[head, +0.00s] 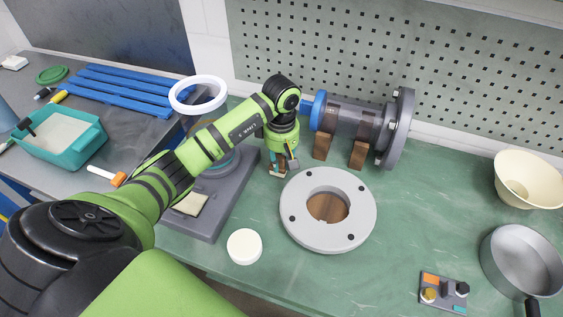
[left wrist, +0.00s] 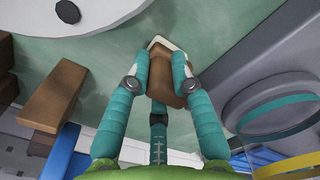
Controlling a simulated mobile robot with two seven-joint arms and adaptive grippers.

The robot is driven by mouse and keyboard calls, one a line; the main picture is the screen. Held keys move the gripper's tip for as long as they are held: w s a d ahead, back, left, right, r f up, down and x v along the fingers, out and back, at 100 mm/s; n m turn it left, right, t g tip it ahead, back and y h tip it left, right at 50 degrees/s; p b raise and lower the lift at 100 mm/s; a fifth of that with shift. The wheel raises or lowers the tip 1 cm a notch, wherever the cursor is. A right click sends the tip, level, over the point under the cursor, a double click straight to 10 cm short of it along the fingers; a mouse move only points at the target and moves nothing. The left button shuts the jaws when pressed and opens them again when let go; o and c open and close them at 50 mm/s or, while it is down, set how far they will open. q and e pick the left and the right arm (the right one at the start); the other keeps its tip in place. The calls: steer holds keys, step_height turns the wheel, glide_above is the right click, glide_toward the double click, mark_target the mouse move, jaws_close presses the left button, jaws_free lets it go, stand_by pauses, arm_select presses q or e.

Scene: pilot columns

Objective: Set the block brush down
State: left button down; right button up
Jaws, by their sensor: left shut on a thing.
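My left gripper (head: 279,169) hangs over the green bench, pointing down, between the grey pedestal and the shaft on wooden blocks. In the head view the fingers and arm mostly hide the brush. The brush is close to the green bench top (left wrist: 225,25); I cannot tell whether it touches. My right gripper is not in view.
A pale flange ring (head: 293,211) lies just right of the gripper. The grey shaft with a flange (head: 392,135) rests behind it on wooden blocks (head: 322,146). A grey base (head: 207,224) stands left. A white disc (head: 244,246) lies in front.

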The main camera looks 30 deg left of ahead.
arm_select(q)
steer(key=shift+f, duration=0.9)
steer(key=shift+f, duration=0.1)
steer(key=shift+f, duration=0.15)
steer(key=c, duration=1.1)
jaws_free()
